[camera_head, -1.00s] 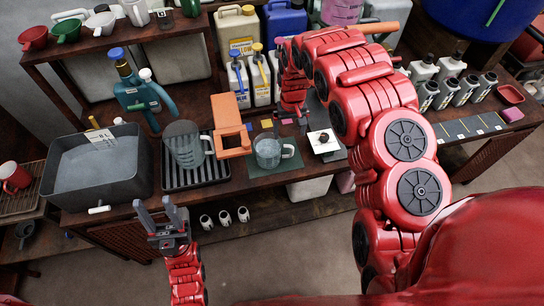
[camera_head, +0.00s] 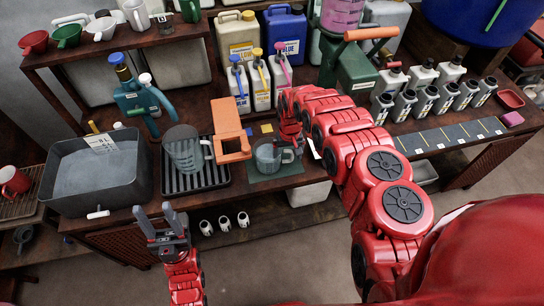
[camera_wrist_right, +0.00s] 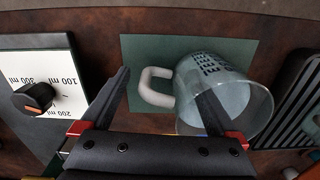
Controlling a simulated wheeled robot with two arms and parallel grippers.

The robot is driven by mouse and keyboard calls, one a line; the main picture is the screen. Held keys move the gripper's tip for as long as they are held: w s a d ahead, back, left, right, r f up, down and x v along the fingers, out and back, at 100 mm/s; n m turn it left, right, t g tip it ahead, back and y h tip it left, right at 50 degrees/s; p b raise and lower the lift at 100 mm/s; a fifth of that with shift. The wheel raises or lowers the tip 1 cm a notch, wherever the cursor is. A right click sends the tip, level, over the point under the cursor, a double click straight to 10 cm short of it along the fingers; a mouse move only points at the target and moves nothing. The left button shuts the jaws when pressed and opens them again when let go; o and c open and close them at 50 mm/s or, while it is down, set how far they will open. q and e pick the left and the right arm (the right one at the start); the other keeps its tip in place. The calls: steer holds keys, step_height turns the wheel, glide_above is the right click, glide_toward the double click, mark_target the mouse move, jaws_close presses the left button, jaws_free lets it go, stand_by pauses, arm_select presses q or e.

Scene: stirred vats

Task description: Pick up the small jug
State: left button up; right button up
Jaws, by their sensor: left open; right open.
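The small jug (camera_head: 266,158), clear and grey with a white handle, stands on a dark green mat (camera_head: 262,178) on the bench. My right gripper (camera_head: 293,143) is at its handle side. In the right wrist view my right gripper (camera_wrist_right: 167,84) is open, its fingers spread either side of the white handle (camera_wrist_right: 155,88). One finger overlaps the jug's body (camera_wrist_right: 240,100) in that view; I cannot tell whether it touches. My left gripper (camera_head: 153,212) is open and empty, in front of the bench edge and away from the jug.
A larger jug (camera_head: 186,152) stands on a black ribbed rack (camera_head: 205,180). A grey basin (camera_head: 128,180) is at left. A white dial panel (camera_wrist_right: 68,75) lies beside the mat. Several canisters stand behind.

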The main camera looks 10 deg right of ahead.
steer(key=shift+w+f, duration=0.1)
steer(key=shift+f, duration=1.35)
jaws_close()
